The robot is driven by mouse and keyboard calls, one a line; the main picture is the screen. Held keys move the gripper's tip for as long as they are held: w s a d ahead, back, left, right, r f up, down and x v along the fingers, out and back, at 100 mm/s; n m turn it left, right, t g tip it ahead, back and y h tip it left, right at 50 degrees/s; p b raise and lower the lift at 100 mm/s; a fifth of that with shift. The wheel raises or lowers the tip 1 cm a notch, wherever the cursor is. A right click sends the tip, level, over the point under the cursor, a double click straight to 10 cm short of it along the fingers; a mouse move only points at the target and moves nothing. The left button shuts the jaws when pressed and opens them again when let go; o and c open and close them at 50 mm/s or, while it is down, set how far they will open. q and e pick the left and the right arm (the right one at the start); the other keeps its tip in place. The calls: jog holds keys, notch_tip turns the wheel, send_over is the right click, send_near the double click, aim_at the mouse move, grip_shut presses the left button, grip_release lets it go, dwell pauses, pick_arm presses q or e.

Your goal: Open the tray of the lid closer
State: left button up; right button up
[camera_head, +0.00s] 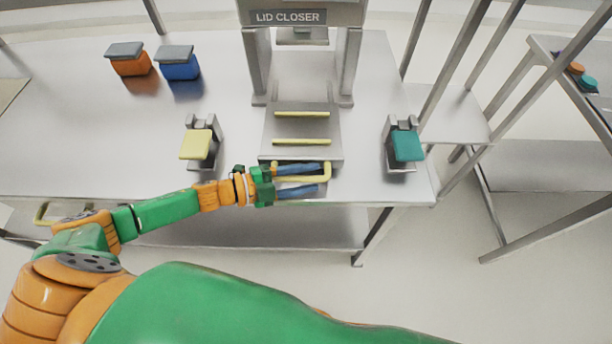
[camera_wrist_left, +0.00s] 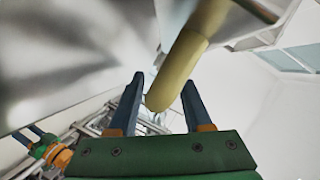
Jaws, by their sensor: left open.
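The lid closer (camera_head: 290,17) stands at the back middle of the table, with a labelled top. Its grey tray (camera_head: 285,128), with two yellow bars, lies in front of it; I cannot tell how far it is drawn out. A yellow handle (camera_head: 327,174) sits at the tray's front edge. My left gripper (camera_head: 322,178) is open at the handle, one blue finger on each side of the handle's front bar in the head view. In the left wrist view the handle (camera_wrist_left: 178,70) reaches between the open fingers, nearer the right one. My right gripper (camera_wrist_left: 28,135) shows there with its fingers apart.
A yellow-topped clamp (camera_head: 196,145) stands left of the tray and a teal-topped one (camera_head: 407,145) right of it. Orange (camera_head: 130,62) and blue (camera_head: 179,66) lidded bins stand at the back left. The table between is clear.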

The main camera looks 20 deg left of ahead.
pick_arm(q)
jog(key=b+v, duration=0.1)
jog(key=v, duration=0.6)
jog(key=shift+s+a, duration=0.1)
jog(key=shift+r, duration=0.1)
